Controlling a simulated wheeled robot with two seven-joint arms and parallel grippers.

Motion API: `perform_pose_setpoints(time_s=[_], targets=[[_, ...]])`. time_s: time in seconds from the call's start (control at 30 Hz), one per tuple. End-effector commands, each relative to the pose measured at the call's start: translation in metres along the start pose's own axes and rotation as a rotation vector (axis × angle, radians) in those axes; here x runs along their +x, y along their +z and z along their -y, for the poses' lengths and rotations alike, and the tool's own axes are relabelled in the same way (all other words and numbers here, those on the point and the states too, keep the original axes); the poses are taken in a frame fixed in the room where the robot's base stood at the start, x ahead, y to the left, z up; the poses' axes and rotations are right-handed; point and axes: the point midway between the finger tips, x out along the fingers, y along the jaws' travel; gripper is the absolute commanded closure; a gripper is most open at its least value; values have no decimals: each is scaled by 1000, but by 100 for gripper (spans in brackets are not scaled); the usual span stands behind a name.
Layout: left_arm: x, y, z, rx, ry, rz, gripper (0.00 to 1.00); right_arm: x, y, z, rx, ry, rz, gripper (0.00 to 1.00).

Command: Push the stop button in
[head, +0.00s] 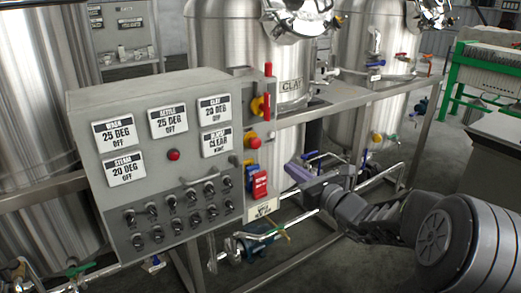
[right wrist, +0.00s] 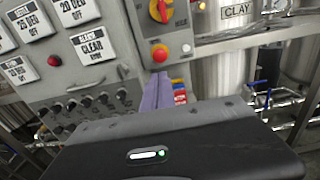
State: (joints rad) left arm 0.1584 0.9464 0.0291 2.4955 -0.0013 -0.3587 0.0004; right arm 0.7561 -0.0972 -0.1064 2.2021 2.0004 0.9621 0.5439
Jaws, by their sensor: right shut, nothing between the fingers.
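A red mushroom button on a yellow base (head: 252,140) sits on the right part of the grey control box (head: 140,92), below a red-and-yellow rotary switch (head: 258,106). In the right wrist view the red button (right wrist: 159,53) shows just beyond my fingertips, with a small white button (right wrist: 186,48) to its right. I cannot tell how far in the red button is. My right gripper (head: 290,170) has purple fingers, shut and empty, to the right of and lower than the button, apart from it in the head view. The fingers also show in the wrist view (right wrist: 158,78). My left gripper is out of view.
Another red button (head: 173,155) sits on the box front among several label plates, above rows of black toggles (head: 180,212). A red switch or tag (head: 260,184) is close to my fingers. Steel tanks (head: 375,75) and a frame rail (head: 350,92) stand behind.

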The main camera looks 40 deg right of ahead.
Motion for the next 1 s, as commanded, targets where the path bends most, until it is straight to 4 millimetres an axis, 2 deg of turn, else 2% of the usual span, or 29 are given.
perform_pose_setpoints(time_s=[0.17,0.37,0.8,1.0], targets=[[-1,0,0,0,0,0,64,3,0,0,-1,2,-2,100],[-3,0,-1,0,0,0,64,22,0,-1,-2,3,-3,100],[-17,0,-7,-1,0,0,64,106,0,-1,-1,4,-3,100],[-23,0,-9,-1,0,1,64,132,0,-1,-1,2,-3,100]])
